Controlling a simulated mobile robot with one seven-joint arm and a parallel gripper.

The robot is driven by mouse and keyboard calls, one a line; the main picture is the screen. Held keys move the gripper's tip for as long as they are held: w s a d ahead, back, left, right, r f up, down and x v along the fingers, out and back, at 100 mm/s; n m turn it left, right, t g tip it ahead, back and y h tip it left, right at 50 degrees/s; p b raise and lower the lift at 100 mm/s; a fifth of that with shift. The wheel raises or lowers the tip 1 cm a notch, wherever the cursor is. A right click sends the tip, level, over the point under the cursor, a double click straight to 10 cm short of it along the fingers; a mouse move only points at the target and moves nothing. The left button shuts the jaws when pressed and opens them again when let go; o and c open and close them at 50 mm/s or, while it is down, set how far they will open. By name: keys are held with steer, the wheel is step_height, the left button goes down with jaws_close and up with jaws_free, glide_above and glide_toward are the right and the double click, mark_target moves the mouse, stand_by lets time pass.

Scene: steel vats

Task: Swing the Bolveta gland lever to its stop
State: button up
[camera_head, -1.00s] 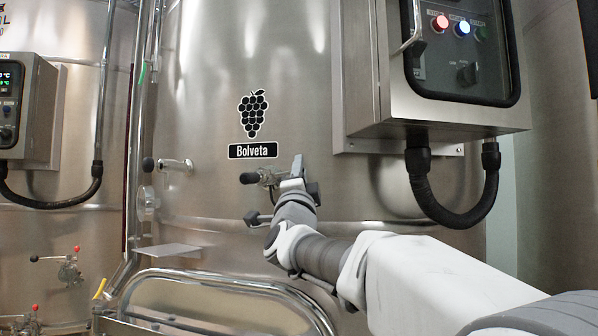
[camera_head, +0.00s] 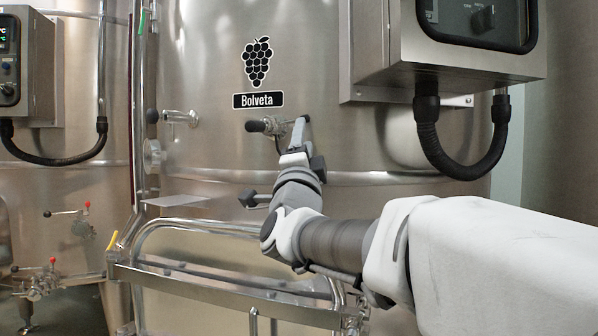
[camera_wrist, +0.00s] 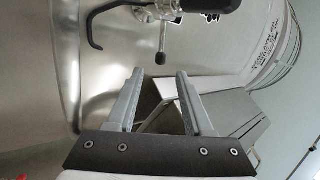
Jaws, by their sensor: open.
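The Bolveta label (camera_head: 258,100) is on a steel vat, below a black grape emblem. Just under it a small metal fitting with a black grip (camera_head: 256,126) sticks out from the vat wall. In the wrist view this fitting (camera_wrist: 155,12) is at the top edge, with a black hook (camera_wrist: 93,32) at left and a thin metal pin (camera_wrist: 163,40) pointing down. I cannot tell for sure which part is the gland lever. My gripper (camera_head: 303,125) is just right of the fitting. In the wrist view my gripper (camera_wrist: 159,75) is open and empty, its fingertips short of the pin.
A control box (camera_head: 440,72) with a looped black cable (camera_head: 462,165) is at upper right. Below my gripper are a black-knobbed rod (camera_head: 250,199), a small shelf (camera_head: 175,201) and a steel manway frame (camera_head: 220,275). A short pipe stub (camera_head: 180,118) is left of the fitting.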

steer(key=v, duration=0.9)
steer(key=shift+f, duration=0.1)
steer(key=s+d+f+n+g+y, duration=0.2)
steer(key=f+n+g+y, duration=0.1)
steer(key=f+n+g, duration=0.4)
steer(key=s+d+f+n+g+y, duration=0.25)
steer(key=f+n, duration=0.25)
steer(key=f, duration=0.4)
steer(key=s+d+f+n+g+h, duration=0.15)
steer(key=s+d+f+g, duration=0.25)
steer(key=s+f, duration=0.4)
steer(key=s+d+f+n+g+h, duration=0.1)
steer(key=s+d+f+n+g, duration=0.3)
steer(key=s+f, duration=0.45)
step_height(320, 180, up, 24)
steer(key=s+d+g+p, duration=0.1)
steer(key=s+p, duration=0.1)
steer(key=p, duration=2.3)
steer(key=shift+r+m, duration=0.25)
steer(key=shift+m, duration=0.1)
